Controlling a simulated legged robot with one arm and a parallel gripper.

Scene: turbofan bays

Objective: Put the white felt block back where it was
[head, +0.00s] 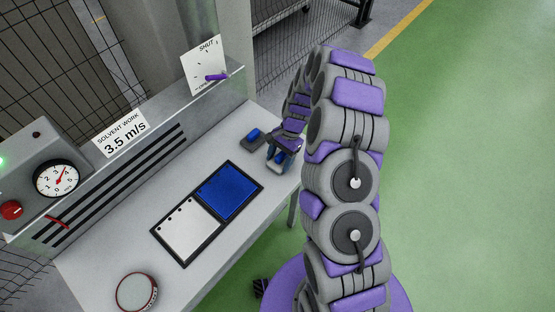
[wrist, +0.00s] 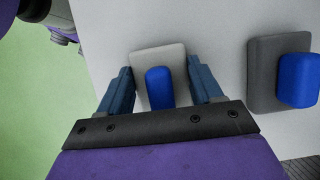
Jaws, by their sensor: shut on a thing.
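In the wrist view the white felt block (wrist: 144,62) has a blue grip on top and sits between the two fingers of my gripper (wrist: 160,65). The fingers press its two sides. In the head view my gripper (head: 281,157) is at the right edge of the bench, and the felt block is mostly hidden there. I cannot tell whether the block touches the bench top or is slightly above it.
A dark grey block with a blue grip (wrist: 262,80) stands close beside; it also shows in the head view (head: 249,144). A black frame holds a white panel (head: 191,230) and a blue panel (head: 229,191). A round red-rimmed dish (head: 136,292) is at the bench's near end.

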